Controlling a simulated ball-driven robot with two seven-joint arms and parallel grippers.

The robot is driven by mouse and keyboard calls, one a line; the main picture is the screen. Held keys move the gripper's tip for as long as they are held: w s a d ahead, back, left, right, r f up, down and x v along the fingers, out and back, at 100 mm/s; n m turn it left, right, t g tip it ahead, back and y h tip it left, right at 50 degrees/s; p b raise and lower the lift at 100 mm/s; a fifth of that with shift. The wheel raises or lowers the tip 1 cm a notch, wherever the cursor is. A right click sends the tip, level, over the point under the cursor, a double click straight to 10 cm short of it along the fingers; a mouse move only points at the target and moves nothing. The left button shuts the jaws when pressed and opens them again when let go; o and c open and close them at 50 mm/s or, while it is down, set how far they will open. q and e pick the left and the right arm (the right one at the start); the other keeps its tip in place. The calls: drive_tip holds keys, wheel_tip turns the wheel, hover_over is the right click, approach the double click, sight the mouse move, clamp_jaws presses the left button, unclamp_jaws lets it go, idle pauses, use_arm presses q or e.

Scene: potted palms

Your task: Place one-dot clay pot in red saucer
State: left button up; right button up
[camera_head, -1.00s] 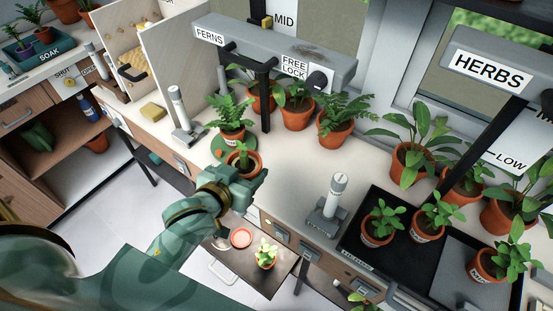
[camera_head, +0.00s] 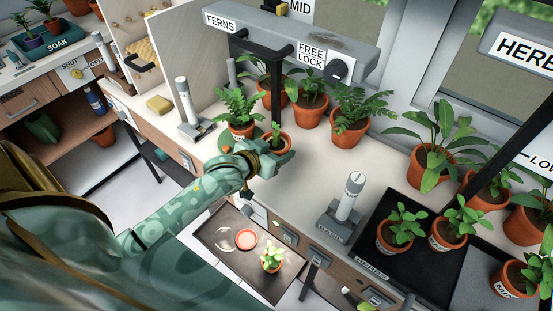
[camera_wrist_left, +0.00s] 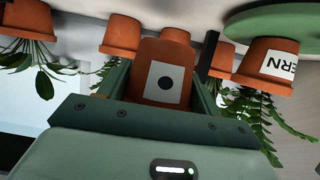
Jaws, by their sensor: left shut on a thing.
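The one-dot clay pot (camera_wrist_left: 174,62) shows between my left gripper's fingers in the left wrist view, its white label with one black dot facing the camera. That view appears upside down. In the head view the pot (camera_head: 280,141) is partly hidden by my left gripper (camera_head: 277,155), which is shut on it at the counter's front edge, just right of the fern pot. I cannot tell whether its base touches the counter. The red saucer (camera_head: 246,239) lies empty on a dark low tray (camera_head: 213,229) below the counter edge. My right gripper is not in view.
A labelled fern pot (camera_head: 241,129) stands by a green disc (camera_head: 226,138). Several potted plants stand behind under the grey rail (camera_head: 280,38). A small potted plant (camera_head: 272,257) and a pale round dish (camera_head: 227,240) share the low tray. A grey stand (camera_head: 345,208) is to the right.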

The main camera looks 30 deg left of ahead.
use_arm(q)
drive_tip(key=f, duration=0.1)
drive_tip(key=w+a+f+b, duration=0.1)
drive_tip(key=w+f, duration=0.1)
drive_tip(key=shift+w+a+f, duration=0.1)
drive_tip(key=shift+a+f, duration=0.05)
drive_tip(key=shift+a, duration=0.1)
wheel_tip(320, 180, down, 4)
drive_tip(key=shift+w+r+b, duration=0.1)
drive_tip(key=shift+r+b, duration=0.15)
drive_tip(key=shift+b, duration=0.95)
drive_tip(key=shift+r, duration=0.2)
drive_tip(key=shift+f, duration=0.15)
drive_tip(key=o, duration=1)
drive_tip(key=shift+o, duration=0.2)
